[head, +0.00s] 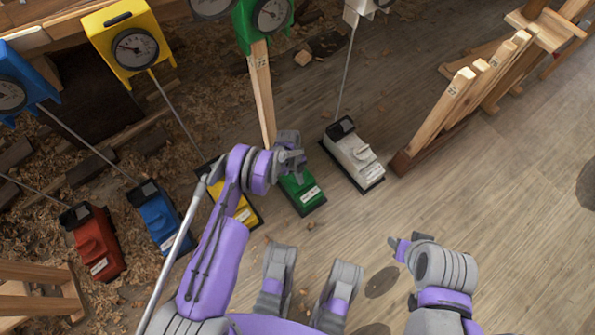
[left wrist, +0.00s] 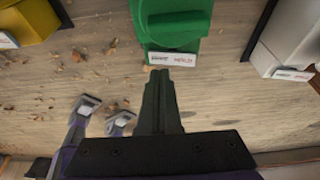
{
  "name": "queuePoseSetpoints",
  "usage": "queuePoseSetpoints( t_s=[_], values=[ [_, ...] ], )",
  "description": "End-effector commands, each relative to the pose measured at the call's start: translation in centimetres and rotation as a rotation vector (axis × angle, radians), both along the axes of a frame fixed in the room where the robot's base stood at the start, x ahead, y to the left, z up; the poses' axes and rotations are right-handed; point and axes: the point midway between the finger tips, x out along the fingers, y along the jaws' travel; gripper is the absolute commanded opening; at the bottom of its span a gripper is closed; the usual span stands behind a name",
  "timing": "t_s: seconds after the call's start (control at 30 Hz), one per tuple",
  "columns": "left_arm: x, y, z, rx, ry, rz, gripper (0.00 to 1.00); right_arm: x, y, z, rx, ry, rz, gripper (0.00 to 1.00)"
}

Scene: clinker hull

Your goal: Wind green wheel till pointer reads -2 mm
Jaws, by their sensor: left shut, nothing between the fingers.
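The green unit (head: 305,192) sits on the floor in the middle of the head view, its upper part hidden by my left gripper. In the left wrist view a rounded green raised part (left wrist: 174,27), perhaps the wheel, shows above a white label. The green dial gauge (head: 270,14) is at the top of the head view; its pointer is too small to read. My left gripper (head: 294,157) is over the green unit; its shut, empty fingers (left wrist: 160,75) point at it in the wrist view. Contact cannot be told. My right gripper (head: 396,245) is low at the right, its fingers unclear.
A yellow unit (head: 243,210) stands left of the green one and a white unit (head: 353,160) right. Blue (head: 160,215) and red (head: 96,243) units are farther left. A wooden batten (head: 262,90) rises behind the green unit. A wooden rack (head: 455,100) is at right; floor below it is clear.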

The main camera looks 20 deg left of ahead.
Motion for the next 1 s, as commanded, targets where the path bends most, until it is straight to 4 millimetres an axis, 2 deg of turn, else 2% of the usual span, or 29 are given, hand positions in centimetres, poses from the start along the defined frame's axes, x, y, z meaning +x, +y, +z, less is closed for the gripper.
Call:
queuePoseSetpoints(
  t_s=[0.03, 0.1, 0.2, 0.4, 1.0],
  values=[
    [-0.2, -0.3, -1.2, 0.0, 0.0, -0.001, 0.0, 0.1, 0.0, -0.4, 0.0, 0.0, 0.0, 0.5],
    [-0.2, -0.4, -2.2, 0.001, -0.001, 0.002, 0.0, 0.1, 0.0, -0.6, 0.0, 0.0, 0.0, 0.5],
    [0.9, 1.2, -1.8, 0.001, 0.0, 0.004, 0.0, 0.2, 0.0, -0.9, 0.0, 0.0, 0.0, 0.5],
    [1.9, 2.5, -1.8, 0.0, 0.0, 0.001, 0.0, 0.2, 0.0, -1.2, 0.0, -0.001, 0.0, 0.5],
    [1.6, 3.0, -1.7, 0.0, 0.0, -0.001, 0.0, 0.2, 0.0, -1.1, 0.0, -0.001, 0.0, 0.5]
  ],
)
